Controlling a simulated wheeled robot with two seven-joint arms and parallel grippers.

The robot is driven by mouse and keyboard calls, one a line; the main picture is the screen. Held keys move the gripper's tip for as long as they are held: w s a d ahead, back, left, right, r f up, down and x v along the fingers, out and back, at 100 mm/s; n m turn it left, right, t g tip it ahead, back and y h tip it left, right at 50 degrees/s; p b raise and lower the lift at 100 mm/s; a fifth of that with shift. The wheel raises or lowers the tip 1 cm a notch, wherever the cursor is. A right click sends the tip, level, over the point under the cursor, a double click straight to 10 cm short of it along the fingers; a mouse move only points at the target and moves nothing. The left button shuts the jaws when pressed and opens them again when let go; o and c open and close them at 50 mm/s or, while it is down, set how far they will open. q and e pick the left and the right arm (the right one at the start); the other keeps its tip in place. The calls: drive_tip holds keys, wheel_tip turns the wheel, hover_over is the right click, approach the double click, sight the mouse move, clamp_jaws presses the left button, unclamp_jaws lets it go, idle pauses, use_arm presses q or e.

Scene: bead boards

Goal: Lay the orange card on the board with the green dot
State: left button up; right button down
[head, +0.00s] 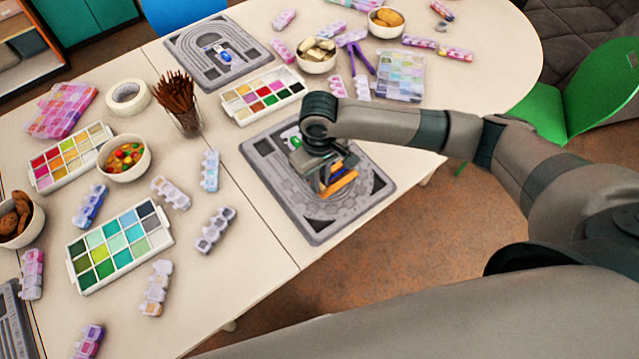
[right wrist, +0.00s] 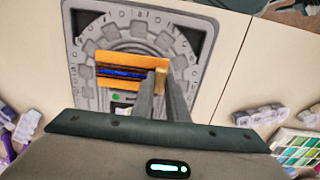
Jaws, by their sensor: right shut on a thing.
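The orange card (right wrist: 112,71), with a dark and blue band across it, is between the fingers of my right gripper (right wrist: 164,88). In the head view the card (head: 342,184) shows as an orange edge below my right gripper (head: 328,182), which is shut on it. Both are over the grey board (head: 320,225) with the green dot (head: 291,139). The dot is partly hidden by my gripper. I cannot tell whether the card touches the board. My left gripper is not in view.
Another grey board (head: 183,47) with a blue dot lies farther back. A paint palette (head: 262,95) is just behind the near board. A cup of brown sticks (head: 187,122) and a bowl of beads (head: 124,158) stand to the left.

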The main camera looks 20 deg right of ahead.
drive_tip(key=shift+f+p, duration=0.3)
drive_tip(key=shift+f, duration=1.15)
drive_tip(key=shift+f, duration=0.1)
drive_tip(key=c, duration=1.7)
unclamp_jaws()
drive_tip(key=shift+c, duration=0.2)
drive_tip(key=shift+r, duration=0.8)
wheel_tip(320, 180, up, 11)
drive_tip(key=b, duration=0.2)
drive_tip(key=shift+f, duration=0.15)
